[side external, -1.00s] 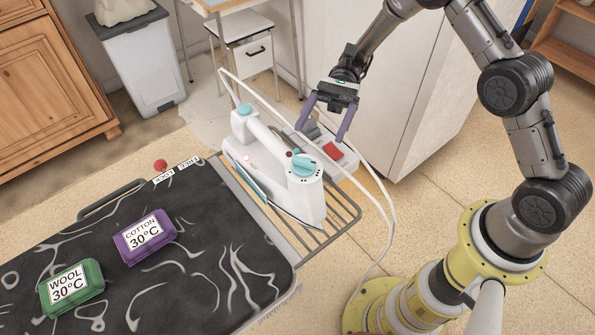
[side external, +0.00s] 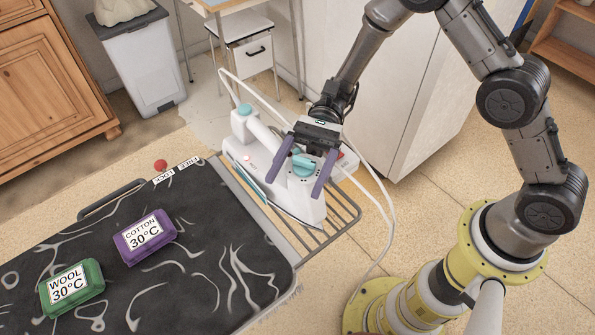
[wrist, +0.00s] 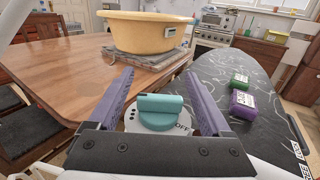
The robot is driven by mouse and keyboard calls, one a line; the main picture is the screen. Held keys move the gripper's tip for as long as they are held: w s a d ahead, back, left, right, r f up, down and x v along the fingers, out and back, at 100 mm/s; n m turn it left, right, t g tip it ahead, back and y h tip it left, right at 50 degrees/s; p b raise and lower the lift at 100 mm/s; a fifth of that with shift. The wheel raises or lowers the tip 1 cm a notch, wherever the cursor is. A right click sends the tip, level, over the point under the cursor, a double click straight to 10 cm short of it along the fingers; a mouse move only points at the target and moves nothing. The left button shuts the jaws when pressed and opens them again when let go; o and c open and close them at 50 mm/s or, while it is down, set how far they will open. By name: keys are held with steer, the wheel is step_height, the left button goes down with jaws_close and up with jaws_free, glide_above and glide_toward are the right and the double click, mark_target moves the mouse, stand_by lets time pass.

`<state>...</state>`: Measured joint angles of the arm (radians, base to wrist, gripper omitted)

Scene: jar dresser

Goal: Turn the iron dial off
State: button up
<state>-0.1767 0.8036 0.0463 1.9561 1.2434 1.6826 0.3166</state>
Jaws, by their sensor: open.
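The white iron (side external: 296,199) stands on the metal rack (side external: 345,222) at the end of the ironing board. Its teal dial (side external: 303,164) sits on top near the front of the iron. In the wrist view the dial (wrist: 159,113) shows a raised bar lying crosswise, with black dots at its left and the word OFF at its lower right. My gripper (side external: 304,185) is open, its purple fingers on either side of the dial. In the wrist view the gripper (wrist: 160,85) has the dial between its fingers, with a gap visible on each side.
The dark ironing board (side external: 215,262) holds a purple cotton block (side external: 146,237) and a green wool block (side external: 72,288). A white cord (side external: 381,190) loops right of the iron. A red button (side external: 160,165) is at the board's edge. A yellow tub (wrist: 147,32) shows in the wrist view.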

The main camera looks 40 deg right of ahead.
mark_target(295, 162)
jaws_close()
stand_by(0.3)
steer(key=shift+m+t, duration=0.3)
steer(key=shift+t, duration=0.1)
steer(key=m+t+y, duration=0.1)
steer(key=t, duration=0.1)
steer(key=m+t+y, duration=0.1)
steer(key=m+t, duration=0.1)
steer(key=t, duration=0.1)
steer(key=shift+w+a, duration=0.15)
steer(key=shift+w, duration=0.25)
steer(key=m+t, duration=0.2)
steer(key=t, duration=0.1)
steer(key=w+m+t, duration=0.1)
steer(key=m+t, duration=0.1)
steer(key=shift+t, duration=0.4)
steer(key=m+t, duration=0.1)
steer(key=t, duration=0.1)
steer(key=m+t+h, duration=0.1)
steer(key=t, duration=0.1)
steer(key=m+t, duration=0.1)
steer(key=m, duration=0.1)
steer(key=shift+w+t+h, duration=0.4)
steer(key=shift+w+d+m+t+h, duration=0.2)
steer(key=shift+m+t+h, duration=0.3)
steer(key=shift+t, duration=0.25)
steer(key=shift+w+d+m+t+h, duration=0.15)
steer(key=shift+m+t+h, duration=0.25)
steer(key=shift+m+t, duration=0.3)
